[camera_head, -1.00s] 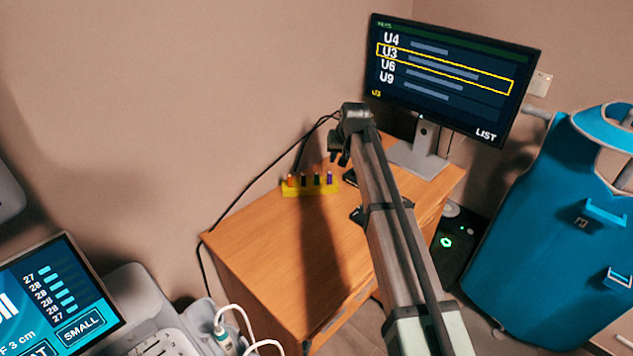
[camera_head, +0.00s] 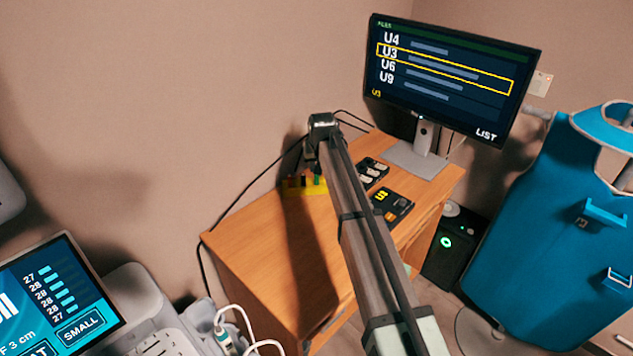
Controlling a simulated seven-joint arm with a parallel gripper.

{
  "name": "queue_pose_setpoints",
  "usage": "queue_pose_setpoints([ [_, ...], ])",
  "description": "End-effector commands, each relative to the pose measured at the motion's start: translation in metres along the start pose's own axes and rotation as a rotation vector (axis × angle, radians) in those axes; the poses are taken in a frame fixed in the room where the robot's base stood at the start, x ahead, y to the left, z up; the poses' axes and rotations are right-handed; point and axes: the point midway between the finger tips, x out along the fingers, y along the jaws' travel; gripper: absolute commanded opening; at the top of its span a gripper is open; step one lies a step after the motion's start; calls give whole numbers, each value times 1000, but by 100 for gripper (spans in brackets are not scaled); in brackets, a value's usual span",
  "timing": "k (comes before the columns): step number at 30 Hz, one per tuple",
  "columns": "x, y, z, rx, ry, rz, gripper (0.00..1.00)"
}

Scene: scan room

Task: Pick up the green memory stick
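A yellow holder (camera_head: 303,191) stands at the back left of the wooden desk, with small memory sticks upright in it. A green stick (camera_head: 318,181) shows toward the holder's right side. The other sticks are in shadow or hidden by my gripper and arm. My gripper (camera_head: 312,166) points down just above the holder, close to the green stick. Its fingers are small and dark here, so I cannot tell whether they are open or touch a stick.
Two dark trays (camera_head: 372,172) (camera_head: 390,206) with small items lie on the desk (camera_head: 262,235) to the right of my arm. A monitor (camera_head: 450,75) stands behind them. A black cable runs along the wall. The desk's front left is clear.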

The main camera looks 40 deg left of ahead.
Motion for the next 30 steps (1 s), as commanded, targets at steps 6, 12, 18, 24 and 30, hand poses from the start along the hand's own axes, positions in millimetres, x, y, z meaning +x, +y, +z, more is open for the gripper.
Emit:
queue_pose_setpoints([
  [6, 11, -1, 1, 0, -1, 0, 30],
  [12, 34, -3, 5, 0, -2, 0, 30],
  [18, 55, -3, 5, -1, 2, 0, 30],
  [24, 56, -3, 5, -1, 3, 0, 30],
  [30, 56, -3, 5, -1, 3, 0, 14],
])
